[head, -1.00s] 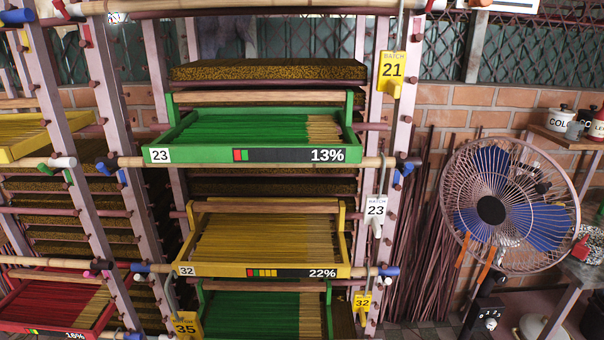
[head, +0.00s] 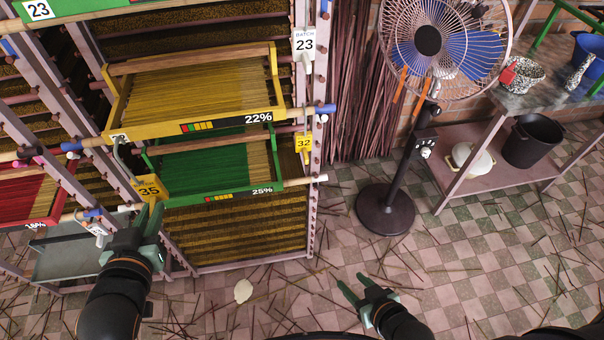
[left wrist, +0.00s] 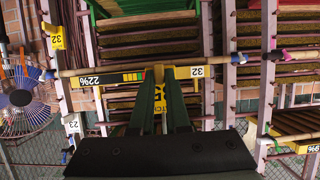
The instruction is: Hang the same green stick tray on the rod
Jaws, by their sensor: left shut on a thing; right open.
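A green tray of sticks marked 25% (head: 225,195) sits low on the rack, under the yellow 22% tray (head: 230,122); its left front corner is partly hidden by the yellow batch 35 tag (head: 150,188). Another green tray, marked 23 (head: 100,12), is cut off at the top. A rod end (head: 316,179) shows right of the 25% tray. My left gripper (head: 152,218) is at the rack's lower left, shut on the batch 35 tag, which shows between the fingers in the left wrist view (left wrist: 160,95). My right gripper (head: 366,290) is open and empty above the floor.
A red tray (head: 30,195) is on the left rack. Batch tags 23 (head: 304,42) and 32 (head: 304,143) hang on the right post. A fan (head: 385,208) and a side table (head: 490,160) stand at right. Scattered sticks lie on the tiled floor.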

